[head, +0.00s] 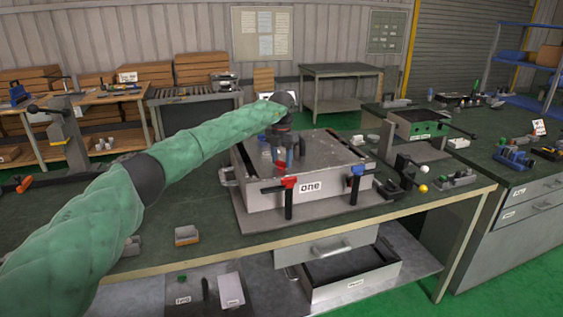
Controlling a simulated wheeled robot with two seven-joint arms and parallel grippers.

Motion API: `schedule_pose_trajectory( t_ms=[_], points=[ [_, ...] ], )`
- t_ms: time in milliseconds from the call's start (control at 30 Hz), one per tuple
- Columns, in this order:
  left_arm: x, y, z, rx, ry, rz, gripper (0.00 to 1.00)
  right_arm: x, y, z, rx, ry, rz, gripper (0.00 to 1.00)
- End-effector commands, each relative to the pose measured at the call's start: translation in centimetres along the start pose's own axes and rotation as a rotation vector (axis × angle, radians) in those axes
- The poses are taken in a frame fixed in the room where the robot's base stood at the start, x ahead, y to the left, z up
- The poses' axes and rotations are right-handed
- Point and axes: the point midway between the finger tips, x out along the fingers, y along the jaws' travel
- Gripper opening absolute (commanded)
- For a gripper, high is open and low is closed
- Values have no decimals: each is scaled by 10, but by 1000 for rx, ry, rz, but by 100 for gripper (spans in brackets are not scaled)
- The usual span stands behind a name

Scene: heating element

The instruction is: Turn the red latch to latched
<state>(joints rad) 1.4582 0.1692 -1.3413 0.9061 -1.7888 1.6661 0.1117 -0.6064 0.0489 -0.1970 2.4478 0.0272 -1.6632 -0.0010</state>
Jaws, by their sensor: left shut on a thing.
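The grey metal box labelled "one" (250,196) stands on a flat plate on the dark green bench. A blue latch (358,169) is at the front right on a similar post. My left gripper (282,166) reaches down over the front left of the box, right at the red latch. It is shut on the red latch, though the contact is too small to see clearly. My right gripper is not in view.
A post with white and yellow balls (422,188) and small fixtures stand right of the box. A small grey and orange block (187,235) lies at the bench's front left. The front middle of the bench is clear.

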Motion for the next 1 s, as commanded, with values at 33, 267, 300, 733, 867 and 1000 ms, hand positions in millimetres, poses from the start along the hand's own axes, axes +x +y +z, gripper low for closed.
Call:
schedule_pose_trajectory(
  t_ms=[33,267,300,733,867,1000],
  points=[
    [1,0,0,20,-1,1,21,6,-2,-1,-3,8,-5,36],
    [2,0,0,177,-1,2,21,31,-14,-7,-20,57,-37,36],
    [2,0,0,213,-1,1,21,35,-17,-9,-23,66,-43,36],
    [1,0,0,542,-1,1,21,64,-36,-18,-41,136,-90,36],
    [0,0,0,602,0,0,21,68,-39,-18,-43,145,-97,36],
    [0,0,0,643,0,0,21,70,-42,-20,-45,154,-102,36]
  ],
)
